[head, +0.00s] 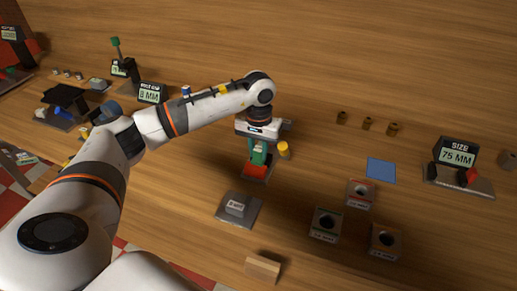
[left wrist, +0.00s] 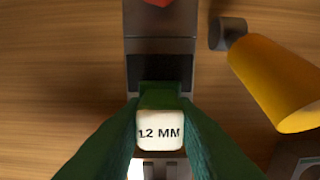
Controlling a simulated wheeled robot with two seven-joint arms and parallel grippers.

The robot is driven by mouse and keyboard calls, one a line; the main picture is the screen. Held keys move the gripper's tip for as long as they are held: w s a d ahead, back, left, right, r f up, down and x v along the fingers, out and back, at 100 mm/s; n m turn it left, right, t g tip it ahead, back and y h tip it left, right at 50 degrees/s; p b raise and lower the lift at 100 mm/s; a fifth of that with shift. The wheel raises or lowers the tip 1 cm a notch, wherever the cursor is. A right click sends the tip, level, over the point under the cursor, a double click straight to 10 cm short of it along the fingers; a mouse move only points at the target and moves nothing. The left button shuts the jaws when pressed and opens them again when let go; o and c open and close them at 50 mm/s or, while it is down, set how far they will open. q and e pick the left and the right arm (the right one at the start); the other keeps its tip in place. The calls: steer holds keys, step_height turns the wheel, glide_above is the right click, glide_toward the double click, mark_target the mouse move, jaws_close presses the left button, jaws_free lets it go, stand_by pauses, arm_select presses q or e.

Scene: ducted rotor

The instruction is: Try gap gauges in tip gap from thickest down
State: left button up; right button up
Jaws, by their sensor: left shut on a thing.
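My left gripper (head: 258,153) reaches down over the middle of the table in the head view. In the left wrist view, my green fingers (left wrist: 160,104) are shut on a white block marked 1.2 MM (left wrist: 160,131), a gap gauge. A dark grey stand with a black recess (left wrist: 160,66) lies just beyond the gauge in that view. I cannot tell whether the gauge touches it. A red part (head: 257,168) shows below the fingers in the head view. I cannot make out a ducted rotor or its tip gap. My right gripper is not in view.
A grey plate with a labelled block (head: 237,209) lies nearer. Holed blocks (head: 325,224) (head: 385,241) and a wooden block (head: 262,268) stand in front. A SIZE 75 MM display (head: 457,154) stands right.

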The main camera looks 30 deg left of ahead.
arm_select(q)
steer(key=shift+r, duration=0.1)
steer(key=shift+r+p, duration=1.85)
steer(key=shift+r, duration=1.6)
